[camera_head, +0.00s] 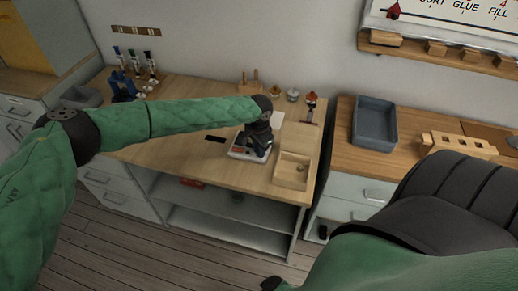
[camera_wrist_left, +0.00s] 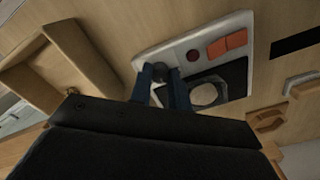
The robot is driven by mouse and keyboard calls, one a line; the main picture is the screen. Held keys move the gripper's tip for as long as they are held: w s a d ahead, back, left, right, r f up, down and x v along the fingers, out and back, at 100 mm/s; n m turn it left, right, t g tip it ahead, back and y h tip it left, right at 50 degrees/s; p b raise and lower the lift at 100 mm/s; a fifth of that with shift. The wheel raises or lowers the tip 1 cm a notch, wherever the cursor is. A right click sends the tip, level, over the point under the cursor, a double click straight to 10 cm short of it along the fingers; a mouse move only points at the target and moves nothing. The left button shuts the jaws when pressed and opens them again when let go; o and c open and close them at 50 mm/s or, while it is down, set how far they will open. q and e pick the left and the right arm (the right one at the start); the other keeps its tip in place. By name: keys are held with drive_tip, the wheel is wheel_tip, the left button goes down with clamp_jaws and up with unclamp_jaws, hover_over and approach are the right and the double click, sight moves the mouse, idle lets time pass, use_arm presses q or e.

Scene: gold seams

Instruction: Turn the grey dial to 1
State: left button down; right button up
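The white device (camera_head: 236,153) sits on the wooden worktop, partly hidden under my left gripper in the head view. In the left wrist view the device (camera_wrist_left: 209,27) shows a dark red round button, orange square buttons and a dark plate with a pale ring. A small round grey knob, seemingly the grey dial (camera_wrist_left: 160,72), sits between the blue fingertips of my left gripper (camera_wrist_left: 161,78). The fingers stand either side of it; whether they press on it I cannot tell. The dial's marks and pointer are not readable.
A shallow wooden tray (camera_head: 293,156) stands just right of the device; it also shows in the left wrist view (camera_wrist_left: 90,50). A dark strip (camera_head: 215,139) lies left of the device. Small jars (camera_head: 292,96) stand behind. A grey bin (camera_head: 375,140) is on the right-hand counter.

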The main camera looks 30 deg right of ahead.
use_arm(q)
drive_tip(key=shift+n, duration=2)
drive_tip(key=n+p, duration=0.3)
drive_tip(key=n, duration=0.3)
drive_tip(key=shift+r+p, duration=0.15)
drive_tip(key=shift+p, duration=0.25)
drive_tip(key=shift+w+n+p, duration=0.1)
drive_tip(key=shift+n+p, duration=0.35)
drive_tip(key=shift+n, duration=0.65)
use_arm(e)
drive_tip(key=s+d+f, duration=0.3)
drive_tip(key=s+f, duration=0.3)
drive_tip(key=shift+d+f, duration=0.25)
drive_tip(key=shift+f, duration=0.15)
use_arm(q)
drive_tip(key=c, duration=1.6)
unclamp_jaws()
use_arm(e)
drive_tip(key=shift+d, duration=0.1)
